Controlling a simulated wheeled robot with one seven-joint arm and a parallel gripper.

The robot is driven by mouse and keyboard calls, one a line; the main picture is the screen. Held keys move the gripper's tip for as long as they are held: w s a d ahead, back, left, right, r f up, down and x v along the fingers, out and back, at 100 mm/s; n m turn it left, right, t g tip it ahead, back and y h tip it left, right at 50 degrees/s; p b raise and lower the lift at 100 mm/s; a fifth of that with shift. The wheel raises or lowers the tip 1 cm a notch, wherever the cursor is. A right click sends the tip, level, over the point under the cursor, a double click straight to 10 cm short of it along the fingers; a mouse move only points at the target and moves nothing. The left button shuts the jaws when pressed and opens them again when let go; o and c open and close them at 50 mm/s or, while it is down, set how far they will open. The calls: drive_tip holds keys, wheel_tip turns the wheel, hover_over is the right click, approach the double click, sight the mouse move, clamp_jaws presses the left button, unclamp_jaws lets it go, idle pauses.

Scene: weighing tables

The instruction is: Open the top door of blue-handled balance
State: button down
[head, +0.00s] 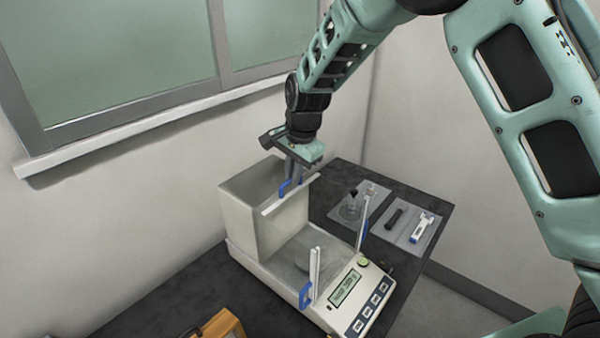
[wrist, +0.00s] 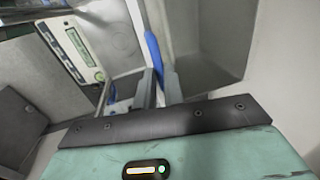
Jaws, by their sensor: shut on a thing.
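The blue-handled balance (head: 262,212) stands on the dark table, with its display and keys facing front right. Its top door's blue handle (head: 284,188) sits on a pale edge strip (head: 290,196) at the rear housing, behind the weighing pan. My gripper (head: 292,178) points down from above and is shut on this handle. In the wrist view the blue handle (wrist: 155,52) shows at the fingertips, and the display (wrist: 80,46) is at upper left. The door's clear panel is hard to make out. The two side doors have blue handles (head: 305,296) (head: 362,222) nearer the front.
Right of the balance, a grey mat (head: 422,218) holds a dark tool and a white-and-blue one. A flask (head: 351,208) stands on another mat. A wooden box (head: 222,326) is at the front edge of view. A wall and window sill (head: 150,122) lie behind.

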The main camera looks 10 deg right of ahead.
drive_tip(key=c, duration=1.5)
unclamp_jaws()
wheel_tip(320, 180, up, 17)
drive_tip(key=s+d+b, duration=0.2)
drive_tip(key=b, duration=0.3)
drive_tip(key=shift+s, duration=0.4)
drive_tip(key=shift+r, duration=0.1)
drive_tip(key=s+f+n+b, duration=0.3)
drive_tip(key=s+f+n, duration=0.3)
drive_tip(key=s, duration=0.5)
drive_tip(key=s+a+f+n+g+b, duration=0.1)
drive_tip(key=s+f+n+b, duration=0.2)
drive_tip(key=s+f+n, duration=0.3)
drive_tip(key=s+f+n+b, duration=0.3)
drive_tip(key=s+f+n, duration=0.3)
drive_tip(key=s+f, duration=0.6)
drive_tip(key=s, duration=0.5)
drive_tip(key=shift+a+n+g+h, duration=0.3)
drive_tip(key=shift+a+g, duration=0.05)
drive_tip(key=shift+g, duration=0.05)
